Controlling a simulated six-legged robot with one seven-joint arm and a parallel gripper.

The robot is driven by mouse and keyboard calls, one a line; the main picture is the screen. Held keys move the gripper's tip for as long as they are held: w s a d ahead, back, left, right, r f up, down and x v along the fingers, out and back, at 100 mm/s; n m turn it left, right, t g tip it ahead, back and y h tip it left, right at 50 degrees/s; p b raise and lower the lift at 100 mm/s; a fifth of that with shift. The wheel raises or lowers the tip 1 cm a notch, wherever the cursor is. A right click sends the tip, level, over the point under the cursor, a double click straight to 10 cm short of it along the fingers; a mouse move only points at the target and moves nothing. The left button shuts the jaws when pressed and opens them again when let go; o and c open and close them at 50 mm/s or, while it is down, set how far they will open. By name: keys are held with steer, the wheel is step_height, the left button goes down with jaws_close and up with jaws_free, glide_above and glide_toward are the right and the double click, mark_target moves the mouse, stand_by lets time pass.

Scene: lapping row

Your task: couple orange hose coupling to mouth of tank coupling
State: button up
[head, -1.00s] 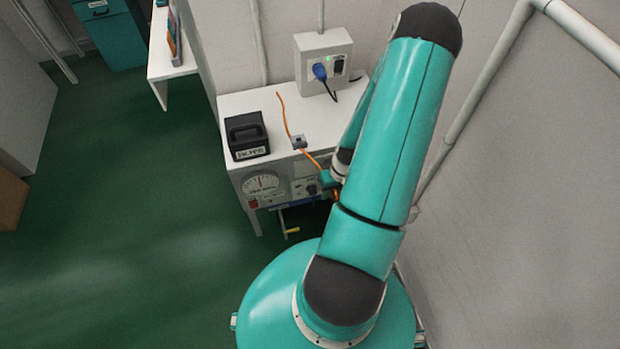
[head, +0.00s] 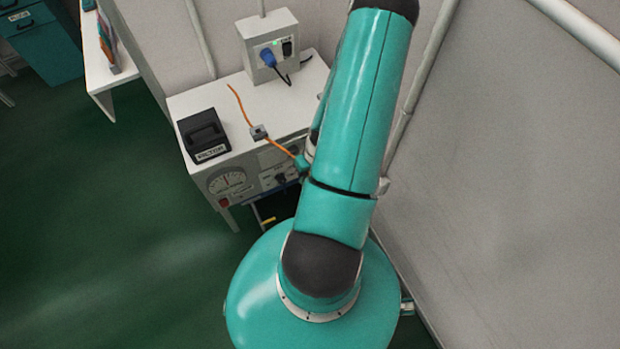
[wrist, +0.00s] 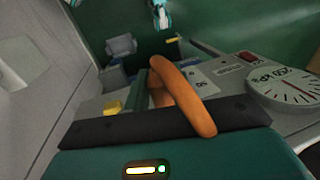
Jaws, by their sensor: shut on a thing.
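The orange hose (head: 242,106) runs over the white bench top, through a small grey clip (head: 258,132), and down the front edge to my gripper (head: 303,165), which is mostly hidden behind my arm in the head view. In the wrist view the hose (wrist: 188,95) bends in a thick loop close to the camera. My gripper (wrist: 150,88) is shut there on the hose's end; the orange coupling itself is largely hidden by the loop and jaws. I cannot clearly identify the tank coupling or its mouth, nor tell whether the two touch.
A round gauge (head: 228,181) sits on the bench's front panel. A black box (head: 203,135) and a grey socket box (head: 268,45) with a blue plug (head: 267,57) are on and above the bench. A grey wall (head: 500,190) closes the right; green floor (head: 100,230) is free at left.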

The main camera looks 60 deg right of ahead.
steer(key=shift+w+d, duration=0.5)
steer(key=shift+w, duration=0.35)
steer(key=shift+w+d, duration=0.5)
steer(key=shift+w, duration=0.35)
steer(key=shift+w+d, duration=0.3)
steer(key=shift+w, duration=0.2)
stand_by(0.6)
steer(key=shift+s+a, duration=0.1)
steer(key=shift+s, duration=0.1)
steer(key=shift+w, duration=0.15)
stand_by(1.8)
steer(key=shift+w+d+r, duration=0.1)
steer(key=shift+w+d, duration=0.1)
stand_by(1.9)
steer(key=shift+s+a, duration=0.1)
steer(key=shift+s, duration=0.05)
steer(key=shift+s+a, duration=0.1)
steer(key=shift+s, duration=0.1)
stand_by(0.6)
